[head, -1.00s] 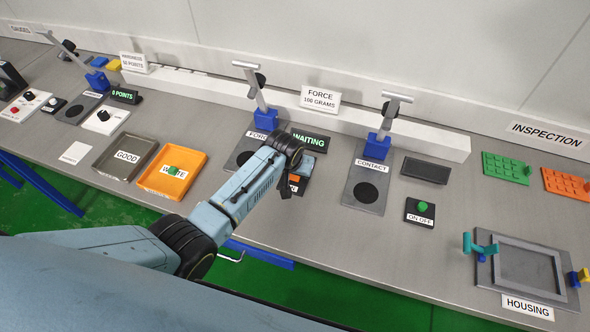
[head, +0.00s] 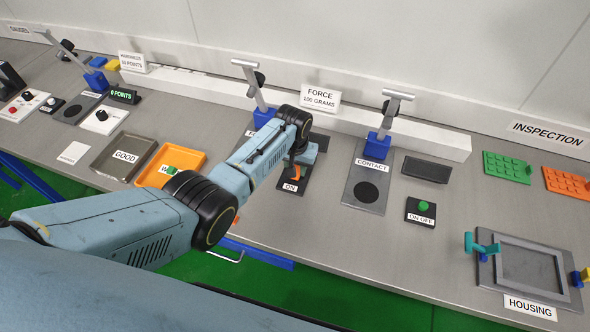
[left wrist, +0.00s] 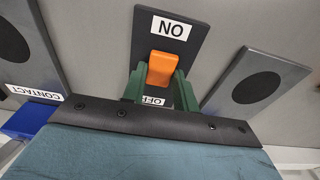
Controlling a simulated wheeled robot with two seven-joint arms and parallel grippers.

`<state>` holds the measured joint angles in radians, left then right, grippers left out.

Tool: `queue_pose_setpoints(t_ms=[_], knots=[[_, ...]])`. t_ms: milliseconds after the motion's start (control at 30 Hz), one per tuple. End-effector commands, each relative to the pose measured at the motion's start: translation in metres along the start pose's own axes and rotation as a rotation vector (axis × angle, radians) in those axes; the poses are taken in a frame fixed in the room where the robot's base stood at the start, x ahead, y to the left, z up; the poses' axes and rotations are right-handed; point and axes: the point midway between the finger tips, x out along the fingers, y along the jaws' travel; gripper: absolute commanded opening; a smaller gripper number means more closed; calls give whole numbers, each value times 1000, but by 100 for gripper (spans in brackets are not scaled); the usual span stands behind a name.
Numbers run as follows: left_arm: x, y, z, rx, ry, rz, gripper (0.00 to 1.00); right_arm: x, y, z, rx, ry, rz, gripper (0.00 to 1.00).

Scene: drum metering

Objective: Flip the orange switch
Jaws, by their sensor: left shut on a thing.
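The orange switch (head: 297,173) stands on a dark plate with an ON label (head: 291,187) at its front end. In the left wrist view the orange switch (left wrist: 160,68) sits at the green fingers, between the upside-down ON label (left wrist: 170,28) and a partly covered OFF label (left wrist: 152,100). My left gripper (left wrist: 160,90) is shut on the switch, its fingers on either side of it. In the head view my left gripper (head: 299,160) hides the plate's far end. The switch's exact tilt is hard to tell. My right gripper is out of view.
The CONTACT plate (head: 359,198) and its blue-based stand (head: 379,144) are close to the right. The FORCE sign (head: 319,96) is behind. The orange tray (head: 196,158) is left of my arm. Bare table lies in front of the switch plate.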

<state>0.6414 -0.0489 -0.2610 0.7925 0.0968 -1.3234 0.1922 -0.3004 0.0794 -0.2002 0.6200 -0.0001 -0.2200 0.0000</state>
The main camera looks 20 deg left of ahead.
Motion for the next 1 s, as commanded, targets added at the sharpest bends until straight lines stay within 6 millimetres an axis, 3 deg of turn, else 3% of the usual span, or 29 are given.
queue_pose_setpoints(t_ms=[33,200,567,600,733,1000], knots=[[4,-1,-2,-1,-27,-1,6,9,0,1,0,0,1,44],[3,0,-3,-1,-97,0,6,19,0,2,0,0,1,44],[1,0,-2,0,-115,1,6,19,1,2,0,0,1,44],[1,0,-2,0,-115,1,32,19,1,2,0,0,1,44],[1,0,-2,0,-114,1,49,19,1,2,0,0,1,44],[0,0,-3,0,-112,1,51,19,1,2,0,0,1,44]])
